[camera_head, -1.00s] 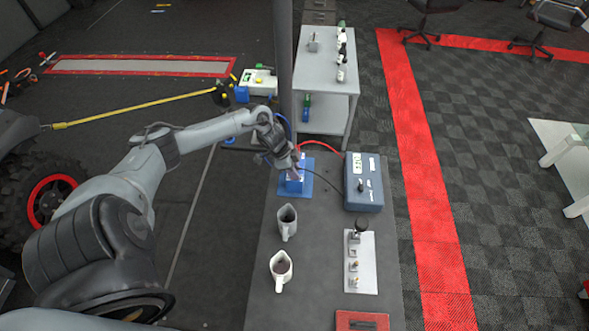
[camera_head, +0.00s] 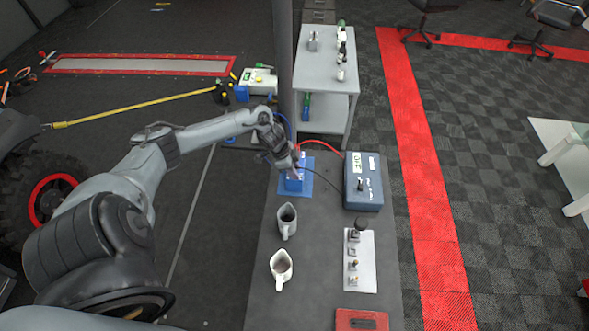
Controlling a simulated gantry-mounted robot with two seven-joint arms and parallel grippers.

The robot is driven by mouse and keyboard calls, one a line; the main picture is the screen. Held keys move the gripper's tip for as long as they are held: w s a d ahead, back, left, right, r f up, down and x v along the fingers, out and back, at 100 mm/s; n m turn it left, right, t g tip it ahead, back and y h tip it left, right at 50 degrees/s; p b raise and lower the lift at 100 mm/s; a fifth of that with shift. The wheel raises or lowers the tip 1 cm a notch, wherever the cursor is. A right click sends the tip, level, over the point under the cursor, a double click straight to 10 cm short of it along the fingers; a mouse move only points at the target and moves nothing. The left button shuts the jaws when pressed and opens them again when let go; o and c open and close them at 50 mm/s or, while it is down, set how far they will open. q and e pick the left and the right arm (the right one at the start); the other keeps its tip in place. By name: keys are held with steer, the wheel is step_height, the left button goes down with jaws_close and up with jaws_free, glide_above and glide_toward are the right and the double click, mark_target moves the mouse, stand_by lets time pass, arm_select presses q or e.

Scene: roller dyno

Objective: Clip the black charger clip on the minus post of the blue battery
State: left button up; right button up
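The blue battery (camera_head: 294,184) stands on a blue mat (camera_head: 325,176) at the far end of the dark bench. My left gripper (camera_head: 294,166) is right over the battery, pointing down at it. Its fingers are small and overlap the battery top, so I cannot tell whether they are open or shut. A black cable (camera_head: 318,176) runs from the blue-grey charger (camera_head: 363,182) to the gripper area. The black clip and the minus post are too small or hidden to make out. A red cable (camera_head: 320,144) loops behind the battery. My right gripper is not in view.
A switch panel (camera_head: 360,262) and a red tray (camera_head: 361,319) lie at the right. A dark column (camera_head: 284,60) rises behind the battery.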

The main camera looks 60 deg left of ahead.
arm_select(q)
steer(key=o, duration=0.3)
steer(key=shift+o, duration=0.2)
steer(key=p+v, duration=0.1)
steer(key=v, duration=0.9)
steer(key=shift+r, duration=0.4)
steer(key=d+f+t, duration=0.1)
steer(key=d+f, duration=0.2)
steer(key=d, duration=0.4)
steer(key=d+f+m+t+y, duration=0.1)
steer(key=d+f, duration=0.1)
steer(key=d, duration=0.5)
steer(key=d+f+t, duration=0.1)
steer(key=d+f, duration=0.2)
steer(key=d, duration=0.4)
steer(key=s+d+r+n+y, duration=0.1)
steer(key=s+d+r+n, duration=0.1)
steer(key=s+d+r, duration=0.3)
steer(key=s+d+r+n+g, duration=0.35)
steer(key=s+d, duration=0.25)
steer(key=s, duration=0.2)
step_height(320, 180, up, 15)
steer(key=p, duration=1.5)
steer(key=shift+s+d, duration=0.2)
steer(key=shift+s, duration=0.15)
